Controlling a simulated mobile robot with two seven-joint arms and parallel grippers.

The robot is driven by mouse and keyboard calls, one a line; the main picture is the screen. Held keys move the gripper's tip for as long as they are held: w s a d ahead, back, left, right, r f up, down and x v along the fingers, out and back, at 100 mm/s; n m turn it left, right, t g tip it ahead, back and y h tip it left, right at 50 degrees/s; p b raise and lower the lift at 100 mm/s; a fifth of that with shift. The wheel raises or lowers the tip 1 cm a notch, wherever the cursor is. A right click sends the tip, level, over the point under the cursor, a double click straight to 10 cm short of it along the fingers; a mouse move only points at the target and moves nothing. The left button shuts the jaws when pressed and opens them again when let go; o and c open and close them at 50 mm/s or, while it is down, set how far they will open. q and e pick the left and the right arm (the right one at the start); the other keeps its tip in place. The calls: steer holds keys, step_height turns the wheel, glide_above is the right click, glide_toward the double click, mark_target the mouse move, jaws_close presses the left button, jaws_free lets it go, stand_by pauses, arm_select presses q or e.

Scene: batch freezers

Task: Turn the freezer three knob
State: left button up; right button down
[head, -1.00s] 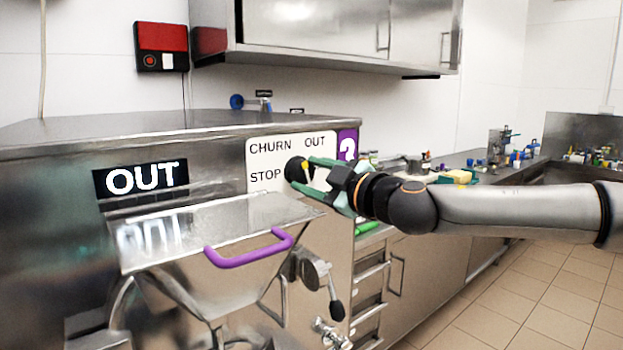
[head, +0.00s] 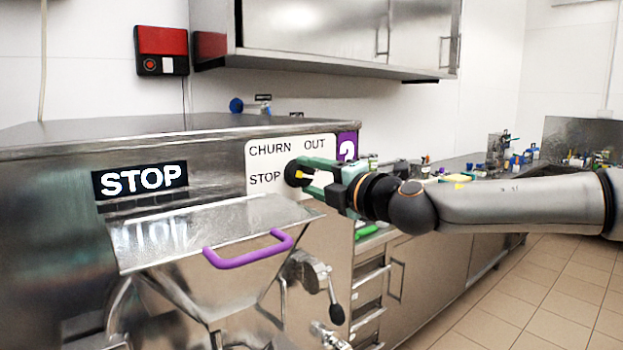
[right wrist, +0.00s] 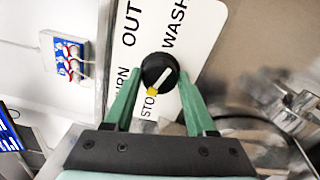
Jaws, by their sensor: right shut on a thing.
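The freezer three knob (head: 292,173) is a round black dial with a yellow-tipped pointer, on a white panel (head: 262,162) lettered CHURN, OUT and STOP. My right gripper (head: 305,173) has its green fingers on the knob. In the right wrist view the knob (right wrist: 158,70) sits between the two fingertips, with its yellow tip by the word STOP, and WASH also shows on the panel. The black display (head: 140,181) on the steel machine reads STOP. A purple number label (head: 347,146) is partly hidden behind my gripper. My left gripper is not in view.
A steel hopper lid with a purple handle (head: 248,250) and a black-knobbed lever (head: 335,310) project below the panel. A steel wall cabinet (head: 320,35) hangs above. A counter with small items runs off to the right, with open tiled floor in front.

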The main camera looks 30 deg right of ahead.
steer(key=n, duration=0.2)
steer(key=shift+n, duration=0.3)
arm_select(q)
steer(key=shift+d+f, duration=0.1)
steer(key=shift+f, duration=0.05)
arm_select(e)
steer(key=shift+n, duration=0.5)
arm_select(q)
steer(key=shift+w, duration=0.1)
arm_select(e)
steer(key=shift+c, duration=1.1)
jaws_free()
steer(key=shift+s, duration=0.15)
arm_select(q)
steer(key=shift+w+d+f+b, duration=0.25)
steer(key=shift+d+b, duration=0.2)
steer(key=shift+b, duration=0.4)
arm_select(e)
steer(key=s+d, duration=0.1)
steer(key=s, duration=1.1)
steer(key=shift+s, duration=0.1)
